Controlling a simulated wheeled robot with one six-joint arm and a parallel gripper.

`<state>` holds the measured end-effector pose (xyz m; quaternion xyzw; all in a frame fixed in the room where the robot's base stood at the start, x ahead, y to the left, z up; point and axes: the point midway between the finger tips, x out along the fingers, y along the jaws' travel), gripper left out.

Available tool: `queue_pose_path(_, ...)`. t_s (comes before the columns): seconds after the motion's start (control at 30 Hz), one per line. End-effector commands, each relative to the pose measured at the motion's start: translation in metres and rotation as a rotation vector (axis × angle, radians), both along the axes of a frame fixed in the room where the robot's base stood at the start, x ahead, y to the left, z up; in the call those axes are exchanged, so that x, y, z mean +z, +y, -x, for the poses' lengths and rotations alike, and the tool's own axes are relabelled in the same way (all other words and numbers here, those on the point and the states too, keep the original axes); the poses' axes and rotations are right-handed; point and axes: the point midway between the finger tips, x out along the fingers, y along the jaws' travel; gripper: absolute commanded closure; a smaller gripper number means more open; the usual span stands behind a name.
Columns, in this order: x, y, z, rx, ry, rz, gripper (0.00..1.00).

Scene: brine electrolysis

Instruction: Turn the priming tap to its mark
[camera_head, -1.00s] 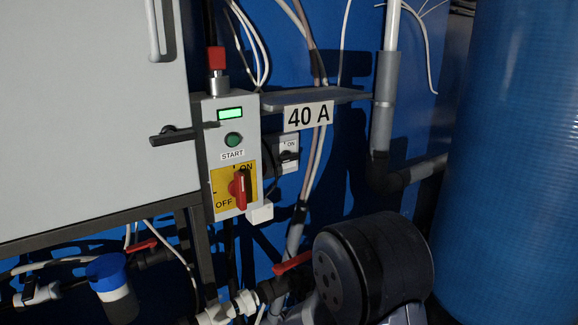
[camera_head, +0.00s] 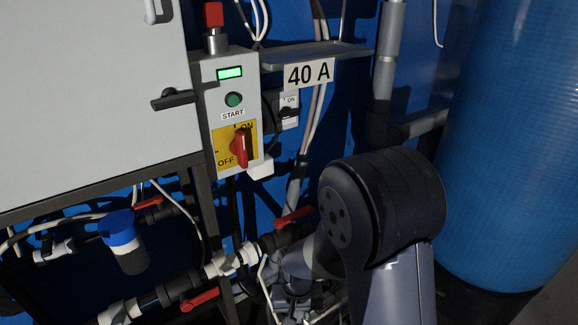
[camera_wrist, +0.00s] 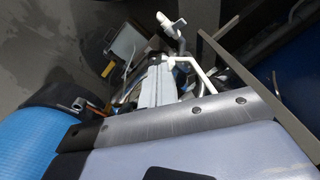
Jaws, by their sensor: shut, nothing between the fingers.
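Several taps with red handles show on the pipework in the head view, and I cannot tell which is the priming tap. One red handle (camera_head: 293,217) lies just left of my arm's dark joint. Another red handle (camera_head: 199,299) is on the lower pipe at the bottom. A third red handle (camera_head: 149,202) is behind the blue-capped filter. No mark can be made out at any of them. My arm's joint and links hide the pipework at lower right. I cannot make out my gripper's fingers in either view.
A grey control box (camera_head: 233,150) with a red rotary switch (camera_head: 240,149) stands beside a large cabinet (camera_head: 90,90). A blue tank (camera_head: 520,150) fills the right. The filter (camera_head: 122,243) is lower left. The wrist view shows a close metal strip (camera_wrist: 165,120) and floor (camera_wrist: 50,45).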

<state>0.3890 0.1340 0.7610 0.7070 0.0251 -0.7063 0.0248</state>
Motion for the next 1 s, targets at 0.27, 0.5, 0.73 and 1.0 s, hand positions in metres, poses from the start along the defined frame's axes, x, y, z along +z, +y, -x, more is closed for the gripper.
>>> queue_pose_path(0.27, 0.004, 0.0, 0.0, 0.0, 0.001, 0.0, 1.0)
queue_pose_path(0.5, 0.011, 0.002, 0.001, -0.088, 0.004, 0.002, 1.0)
queue_pose_path(0.73, 0.018, 0.007, 0.001, -0.343, 0.004, 0.002, 1.0)
queue_pose_path(1.0, 0.015, 0.01, 0.003, -0.515, 0.002, 0.001, 1.0)
